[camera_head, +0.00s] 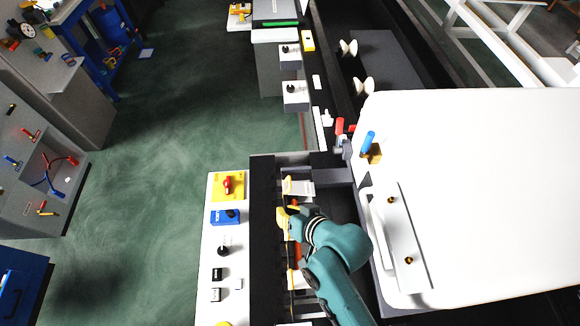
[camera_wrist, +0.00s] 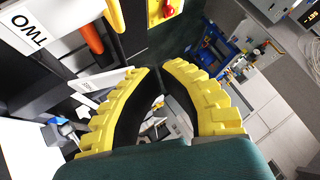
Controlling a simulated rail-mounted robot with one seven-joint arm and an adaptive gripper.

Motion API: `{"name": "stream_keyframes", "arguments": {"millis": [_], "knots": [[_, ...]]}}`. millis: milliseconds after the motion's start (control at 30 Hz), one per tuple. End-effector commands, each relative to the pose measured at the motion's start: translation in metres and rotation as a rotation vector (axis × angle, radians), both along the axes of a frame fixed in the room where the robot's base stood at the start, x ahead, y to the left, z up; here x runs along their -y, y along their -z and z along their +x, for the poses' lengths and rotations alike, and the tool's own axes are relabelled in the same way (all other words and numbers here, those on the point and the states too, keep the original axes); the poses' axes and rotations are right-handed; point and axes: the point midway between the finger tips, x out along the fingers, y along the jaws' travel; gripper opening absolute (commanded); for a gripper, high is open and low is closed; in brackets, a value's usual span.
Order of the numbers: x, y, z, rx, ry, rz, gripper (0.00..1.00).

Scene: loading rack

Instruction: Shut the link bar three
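The link bars sit in the dark rack channel in the middle of the head view. A white-ended bar (camera_head: 300,188) lies just above my gripper (camera_head: 286,215) there. In the wrist view, a white plate marked TWO (camera_wrist: 35,25) is at upper left with an orange handle (camera_wrist: 91,38) beside it. A second white plate (camera_wrist: 92,88) lies below it, partly behind my left finger; its lettering is too small to read. I cannot tell which bar is three. My gripper's yellow fingers (camera_wrist: 162,68) have their tips close together, with nothing visible between them.
A white panel with red (camera_head: 227,184) and blue (camera_head: 225,216) switches borders the channel on the left. A large white cover (camera_head: 480,190) with a handle stands close on the right. Open green floor (camera_head: 150,200) lies to the left.

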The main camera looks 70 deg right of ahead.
Motion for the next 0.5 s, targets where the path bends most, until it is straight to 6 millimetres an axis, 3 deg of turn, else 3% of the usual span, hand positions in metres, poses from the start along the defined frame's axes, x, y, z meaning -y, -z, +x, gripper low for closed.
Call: {"name": "stream_keyframes", "arguments": {"millis": [33, 100, 200, 333, 500], "knots": [[0.020, -0.044, -0.014, 0.038, 0.062, 0.045, 0.00], [0.045, -0.065, -0.034, 0.073, 0.148, 0.077, 0.00], [0.072, -0.082, -0.062, 0.081, 0.243, 0.067, 0.00], [0.083, -0.082, -0.074, 0.083, 0.284, 0.065, 0.00], [0.094, -0.067, -0.059, 0.084, 0.281, 0.064, 0.00]]}}
